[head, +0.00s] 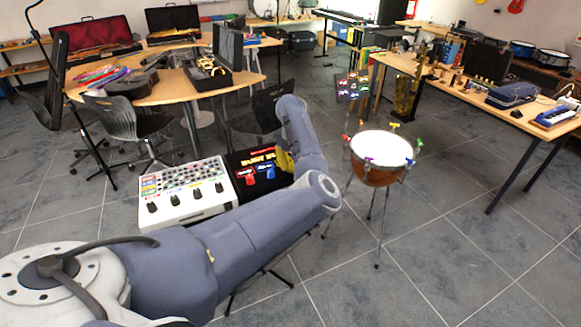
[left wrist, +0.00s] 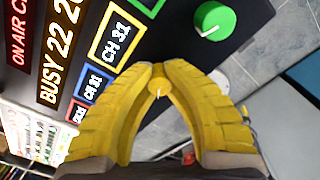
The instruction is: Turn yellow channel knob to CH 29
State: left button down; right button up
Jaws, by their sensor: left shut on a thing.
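The black channel panel (head: 262,187) stands beside the white mixer in the head view, with lit displays along its back and red and blue knobs in front. In the left wrist view the yellow-framed display (left wrist: 117,42) reads CH 31. The yellow knob (left wrist: 158,88) has a pale pointer line and sits between the yellow fingertips of my left gripper (left wrist: 158,76), which is shut on it. In the head view my left gripper (head: 284,160) is at the panel's right end, and my arm hides the yellow knob there. My right gripper is not in view.
A green knob (left wrist: 214,19) sits close beyond the fingers. The white mixer (head: 185,192) adjoins the panel on the left. A drum (head: 381,148) on a stand is right of my arm. Chairs and instrument tables stand farther back. Open tiled floor lies at front right.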

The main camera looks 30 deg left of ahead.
aim_at(291, 164)
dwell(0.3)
pick_arm(q)
jog(key=n, duration=0.4)
jog(key=shift+d+n, duration=0.1)
jog(key=shift+n, duration=0.2)
jog(key=shift+f+n, duration=0.1)
jog(key=shift+n, duration=2.2)
jog(key=c, duration=1.2)
grip_release()
jog(key=shift+w+r, duration=0.15)
jog(key=shift+r, duration=5.95)
